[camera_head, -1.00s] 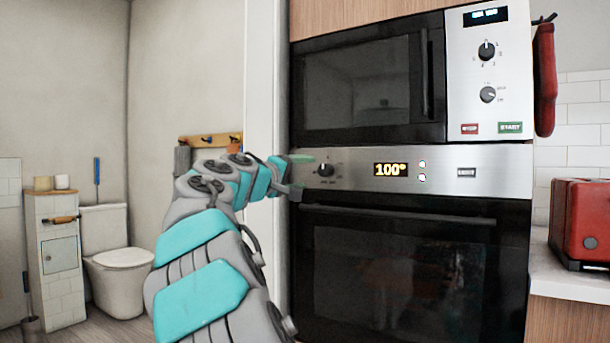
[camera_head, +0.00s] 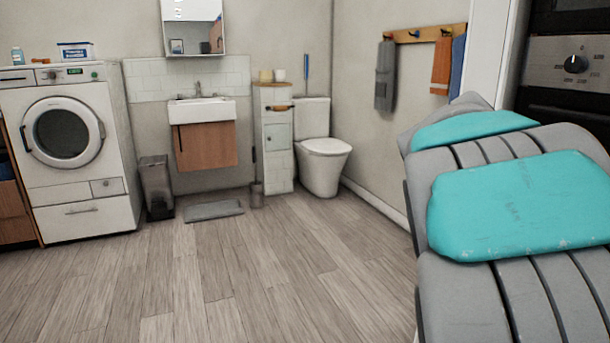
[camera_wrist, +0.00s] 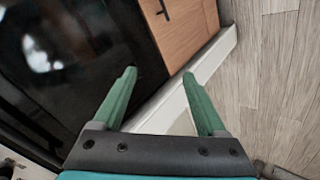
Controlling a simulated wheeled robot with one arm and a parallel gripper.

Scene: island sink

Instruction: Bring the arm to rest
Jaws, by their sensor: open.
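My arm (camera_head: 510,210), grey with turquoise panels, fills the right side of the head view. My gripper is outside the head view. In the wrist view my gripper (camera_wrist: 158,90) shows two green fingers spread wide apart with nothing between them. Beyond the fingers are a dark glossy oven front (camera_wrist: 70,60), a wooden cabinet front (camera_wrist: 183,30) and a white edge strip (camera_wrist: 180,85). The fingers appear apart from these surfaces, though the exact distance is hard to tell.
The oven panel with its knob (camera_head: 576,64) stands at the far right, behind my arm. A washing machine (camera_head: 66,145), bin (camera_head: 156,188), sink (camera_head: 202,110), bath mat (camera_head: 214,210) and toilet (camera_head: 322,160) line the back. The wooden floor (camera_head: 230,285) in front is clear.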

